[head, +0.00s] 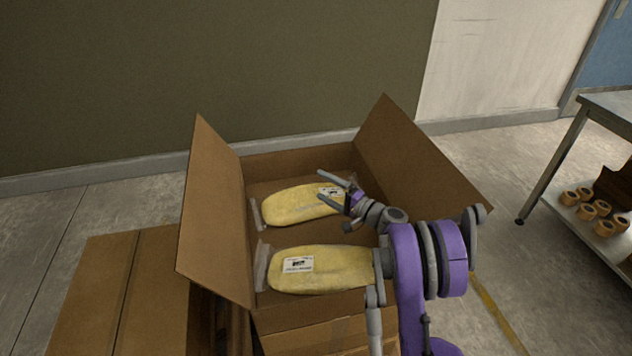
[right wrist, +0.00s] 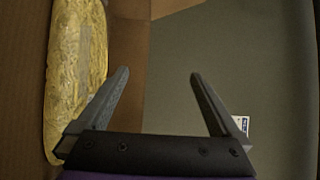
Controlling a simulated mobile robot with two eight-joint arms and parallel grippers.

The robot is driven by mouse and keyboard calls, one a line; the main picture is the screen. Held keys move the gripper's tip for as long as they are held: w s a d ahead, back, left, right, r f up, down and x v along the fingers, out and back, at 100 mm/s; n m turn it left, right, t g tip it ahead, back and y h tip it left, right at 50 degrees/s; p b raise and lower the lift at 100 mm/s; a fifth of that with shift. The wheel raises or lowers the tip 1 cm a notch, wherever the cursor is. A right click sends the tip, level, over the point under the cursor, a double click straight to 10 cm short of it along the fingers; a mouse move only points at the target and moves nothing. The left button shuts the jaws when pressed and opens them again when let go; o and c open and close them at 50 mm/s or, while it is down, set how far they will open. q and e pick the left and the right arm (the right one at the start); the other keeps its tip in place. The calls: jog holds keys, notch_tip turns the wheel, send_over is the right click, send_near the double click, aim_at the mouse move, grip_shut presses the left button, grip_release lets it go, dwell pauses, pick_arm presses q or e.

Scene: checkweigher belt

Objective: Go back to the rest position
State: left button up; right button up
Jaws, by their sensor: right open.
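My right gripper (head: 322,185) is open and empty. It is over the open cardboard box (head: 218,210), with its fingers above the far yellow bag (head: 290,205). The right wrist view shows the two spread fingers (right wrist: 159,74) with nothing between them. A second yellow bag (head: 330,275) with a white label lies nearer in the box, partly covered by my right arm. One yellow bag (right wrist: 75,75) also shows at the left of the right wrist view. My left gripper is not in view.
The box flaps stand up and out at left and right (head: 415,160). A closed carton (head: 125,290) stands at the left. A metal table (head: 610,103) at the right has several tape rolls (head: 587,212) on its lower shelf. A dark wall (head: 220,70) is behind the box.

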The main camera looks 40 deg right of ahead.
jog(key=shift+s, duration=0.25)
dwell(0.3)
